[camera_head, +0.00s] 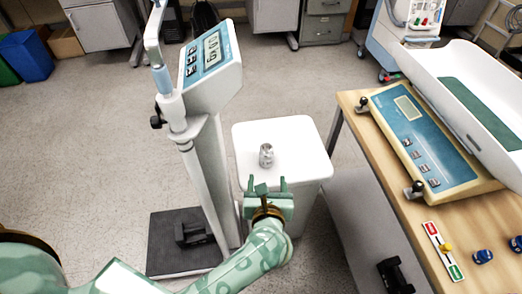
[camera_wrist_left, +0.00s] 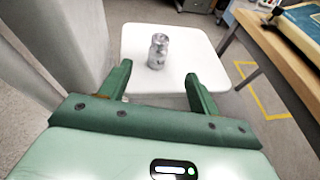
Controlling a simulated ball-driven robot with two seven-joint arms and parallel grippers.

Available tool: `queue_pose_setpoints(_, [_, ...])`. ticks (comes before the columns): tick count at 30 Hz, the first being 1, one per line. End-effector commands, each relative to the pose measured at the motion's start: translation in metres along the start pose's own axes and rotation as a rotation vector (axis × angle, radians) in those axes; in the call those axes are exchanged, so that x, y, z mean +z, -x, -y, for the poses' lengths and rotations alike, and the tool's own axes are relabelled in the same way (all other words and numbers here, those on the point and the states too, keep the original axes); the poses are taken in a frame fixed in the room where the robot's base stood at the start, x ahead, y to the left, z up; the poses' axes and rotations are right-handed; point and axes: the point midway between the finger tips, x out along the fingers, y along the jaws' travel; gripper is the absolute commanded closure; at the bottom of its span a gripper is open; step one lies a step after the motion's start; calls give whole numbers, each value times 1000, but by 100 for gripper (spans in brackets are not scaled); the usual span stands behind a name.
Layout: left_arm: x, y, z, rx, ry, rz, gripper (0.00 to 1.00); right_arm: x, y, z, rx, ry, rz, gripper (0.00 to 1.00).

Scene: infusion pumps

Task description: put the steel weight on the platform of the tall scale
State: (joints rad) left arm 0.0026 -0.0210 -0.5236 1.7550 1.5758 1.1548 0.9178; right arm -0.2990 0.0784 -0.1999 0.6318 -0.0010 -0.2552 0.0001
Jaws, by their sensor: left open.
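The steel weight (camera_head: 266,155) is a small, shiny, knobbed cylinder standing upright on a white square-topped stand (camera_head: 300,132). It also shows in the left wrist view (camera_wrist_left: 157,50). The tall scale (camera_head: 213,170) has a pale column and a tilted display head (camera_head: 208,62). Its dark platform (camera_head: 165,255) lies low on the floor, left of the stand. My left gripper (camera_head: 267,183) is open and empty, pointing at the weight from the near side. In the left wrist view the weight appears between and beyond its fingers (camera_wrist_left: 159,74), apart from them. My right gripper is not in view.
A black object like a dumbbell (camera_head: 193,232) sits on the tall scale's platform. A wooden table (camera_head: 395,195) on the right bears a baby scale (camera_head: 425,140), a red-and-green slider board (camera_head: 442,250) and small blue items. Another dark object (camera_head: 394,277) lies low beside the table.

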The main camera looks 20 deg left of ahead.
Motion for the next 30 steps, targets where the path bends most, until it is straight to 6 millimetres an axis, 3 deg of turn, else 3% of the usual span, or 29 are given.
queue_pose_setpoints(5, [-6,-21,5,-21,51,36,38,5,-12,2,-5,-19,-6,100])
queue_pose_setpoints(15, [-5,-100,6,-20,51,34,38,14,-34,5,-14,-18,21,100])
queue_pose_setpoints(23, [-2,-124,4,-20,52,35,38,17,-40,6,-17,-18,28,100])
queue_pose_setpoints(30, [-2,-163,0,-20,50,33,38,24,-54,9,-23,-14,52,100])
